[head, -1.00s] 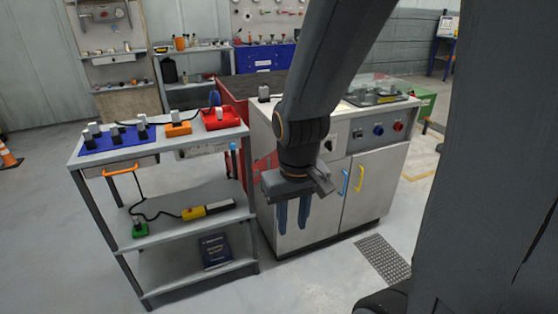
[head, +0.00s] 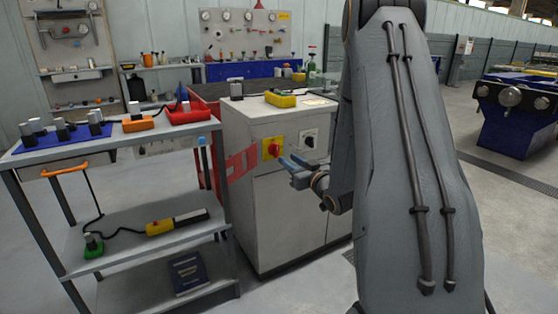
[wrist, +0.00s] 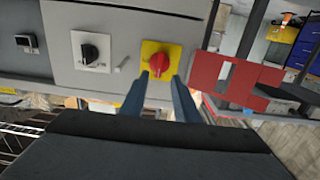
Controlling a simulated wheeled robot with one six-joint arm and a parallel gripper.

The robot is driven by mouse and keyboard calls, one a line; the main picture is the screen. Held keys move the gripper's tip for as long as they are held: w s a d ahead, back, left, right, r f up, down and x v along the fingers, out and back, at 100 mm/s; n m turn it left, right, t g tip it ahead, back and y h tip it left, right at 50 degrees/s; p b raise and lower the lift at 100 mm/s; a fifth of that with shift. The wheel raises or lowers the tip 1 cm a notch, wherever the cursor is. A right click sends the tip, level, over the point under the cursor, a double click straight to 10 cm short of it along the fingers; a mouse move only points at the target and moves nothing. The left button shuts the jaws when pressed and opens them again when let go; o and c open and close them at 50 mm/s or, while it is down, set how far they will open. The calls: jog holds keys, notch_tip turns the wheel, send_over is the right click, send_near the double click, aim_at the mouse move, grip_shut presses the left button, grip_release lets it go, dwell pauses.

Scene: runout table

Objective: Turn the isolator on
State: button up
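The isolator is a red rotary handle (head: 273,149) on a yellow plate (head: 263,155), on the front of a grey cabinet. In the wrist view, the red handle (wrist: 159,64) shows just beyond and between my fingertips, on its yellow plate (wrist: 172,49). Which setting it is turned to I cannot tell. My gripper (head: 288,163) points at the cabinet front, slightly right of and below the handle. The blue fingers are apart with nothing held, and they also show in the wrist view (wrist: 160,78). They look close to the handle but not closed on it.
A black rotary switch (head: 309,141) on a pale plate sits right of the isolator. A grey trolley (head: 130,141) with switch boxes stands left. Open floor lies to the right.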

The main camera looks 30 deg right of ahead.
aim_at(277, 150)
jog(key=w, duration=0.7)
jog(key=shift+w+a+b, duration=0.1)
jog(key=shift+w+b, duration=0.2)
jog(key=shift+w, duration=0.1)
jog(key=shift+c, duration=0.4)
grip_shut()
